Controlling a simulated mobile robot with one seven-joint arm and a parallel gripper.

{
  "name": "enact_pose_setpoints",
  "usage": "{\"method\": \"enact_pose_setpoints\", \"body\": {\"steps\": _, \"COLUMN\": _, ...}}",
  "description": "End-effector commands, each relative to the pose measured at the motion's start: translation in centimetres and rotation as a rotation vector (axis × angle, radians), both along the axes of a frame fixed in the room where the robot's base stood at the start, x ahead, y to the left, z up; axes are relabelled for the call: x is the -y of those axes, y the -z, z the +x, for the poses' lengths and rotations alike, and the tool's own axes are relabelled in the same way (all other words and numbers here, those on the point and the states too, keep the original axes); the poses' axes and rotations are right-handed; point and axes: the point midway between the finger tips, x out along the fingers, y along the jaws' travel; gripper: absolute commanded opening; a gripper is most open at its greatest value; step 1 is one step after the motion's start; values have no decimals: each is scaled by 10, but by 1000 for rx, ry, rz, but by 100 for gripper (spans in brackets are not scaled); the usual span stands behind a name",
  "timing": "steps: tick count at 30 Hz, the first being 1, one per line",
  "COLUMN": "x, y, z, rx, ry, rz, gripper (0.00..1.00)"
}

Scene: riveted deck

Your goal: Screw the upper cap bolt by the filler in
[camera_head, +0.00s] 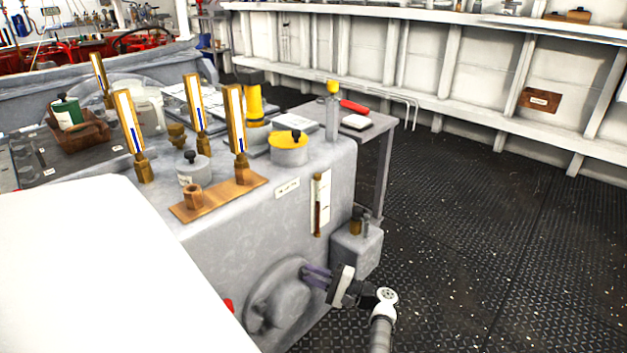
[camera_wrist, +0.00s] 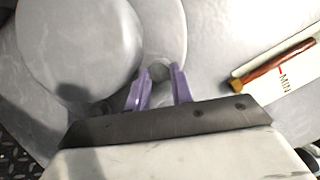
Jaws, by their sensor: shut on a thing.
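A grey round cap (camera_head: 272,305) sits on the front face of the grey machine housing. In the wrist view its raised disc (camera_wrist: 75,45) fills the upper left. A small grey bolt head (camera_wrist: 159,71) shows on the flange beside the disc, between the purple fingers of my gripper (camera_wrist: 158,80). The fingers are shut on this bolt. In the head view my gripper (camera_head: 306,275) reaches the upper right edge of the cap from the right, and the bolt itself is hidden there. How deep the bolt sits cannot be told.
A level gauge (camera_head: 318,205) on a white plate is just above my gripper; it shows at right in the wrist view (camera_wrist: 280,64). A small grey box (camera_head: 355,247) stands close to its right. Brass-framed gauges and a yellow-topped cap (camera_head: 289,142) stand on the housing. Deck at right is clear.

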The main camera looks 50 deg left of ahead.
Motion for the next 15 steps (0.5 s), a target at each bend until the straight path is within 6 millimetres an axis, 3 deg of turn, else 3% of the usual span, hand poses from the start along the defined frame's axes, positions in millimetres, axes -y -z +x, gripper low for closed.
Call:
{"method": "enact_pose_setpoints", "body": {"steps": 8, "x": 2, "y": 2, "z": 0, "rx": -3, "ry": 0, "rz": -1, "gripper": 0}}
{"method": "enact_pose_setpoints", "body": {"steps": 9, "x": 2, "y": 2, "z": 0, "rx": -3, "ry": 0, "rz": -1, "gripper": 25}}
{"method": "enact_pose_setpoints", "body": {"steps": 11, "x": 2, "y": 2, "z": 0, "rx": -3, "ry": 1, "rz": -2, "gripper": 32}}
{"method": "enact_pose_setpoints", "body": {"steps": 15, "x": 1, "y": 1, "z": 0, "rx": -1, "ry": 0, "rz": 0, "gripper": 32}}
